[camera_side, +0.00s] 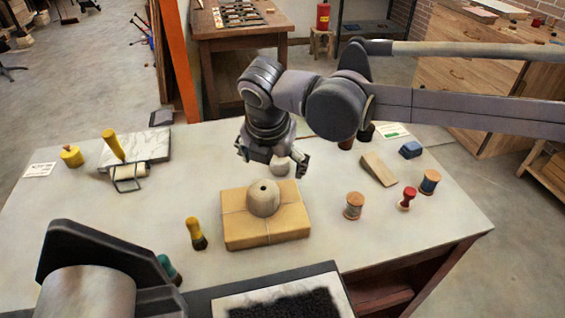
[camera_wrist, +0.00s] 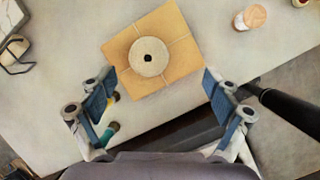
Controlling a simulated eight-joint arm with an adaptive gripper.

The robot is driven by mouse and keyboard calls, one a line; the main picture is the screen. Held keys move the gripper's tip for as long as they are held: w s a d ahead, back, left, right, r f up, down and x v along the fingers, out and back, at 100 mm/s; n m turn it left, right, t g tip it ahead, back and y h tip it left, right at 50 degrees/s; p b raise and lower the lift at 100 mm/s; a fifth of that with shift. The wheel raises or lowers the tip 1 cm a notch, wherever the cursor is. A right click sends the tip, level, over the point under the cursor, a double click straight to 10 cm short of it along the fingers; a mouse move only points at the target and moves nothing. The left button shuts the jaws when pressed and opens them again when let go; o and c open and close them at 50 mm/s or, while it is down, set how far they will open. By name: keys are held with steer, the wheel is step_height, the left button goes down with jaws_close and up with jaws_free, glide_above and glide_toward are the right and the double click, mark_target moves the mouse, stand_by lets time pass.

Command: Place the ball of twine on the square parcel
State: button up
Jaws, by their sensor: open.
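The ball of twine (camera_side: 264,199) is pale beige and round, with a dark hole on top. It rests on the square parcel (camera_side: 240,233), a tan package tied with string, near the middle of its top. In the wrist view the ball (camera_wrist: 148,71) sits near the centre of the parcel (camera_wrist: 180,42). My gripper (camera_side: 272,166) is open and empty, above and behind the ball in the side view, apart from it. In the wrist view its two fingers (camera_wrist: 157,82) are spread wide, with nothing between the pads.
A yellow-handled brush (camera_side: 195,233) stands left of the parcel. A wooden spool (camera_side: 354,206), a red spool (camera_side: 407,198) and a wooden wedge (camera_side: 378,169) are to the right. A roller (camera_side: 129,174) lies at the left by a marble slab. The dark press is at the front edge.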

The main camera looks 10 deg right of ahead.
steer(key=s+d+r+m+y, duration=0.1)
steer(key=s+d+r+m, duration=0.15)
steer(key=d+m, duration=0.65)
steer(key=s+d+r+m, duration=0.1)
steer(key=d+r+m, duration=0.25)
steer(key=d, duration=0.95)
steer(key=s+d+f+m+t, duration=0.1)
steer(key=s+d+f+m, duration=0.2)
steer(key=s+d+m, duration=0.4)
steer(key=s+d+f+m+t, duration=0.2)
steer(key=s+d+f+m, duration=0.2)
steer(key=s+d+m, duration=0.3)
steer(key=d+m, duration=0.2)
steer(key=m, duration=0.1)
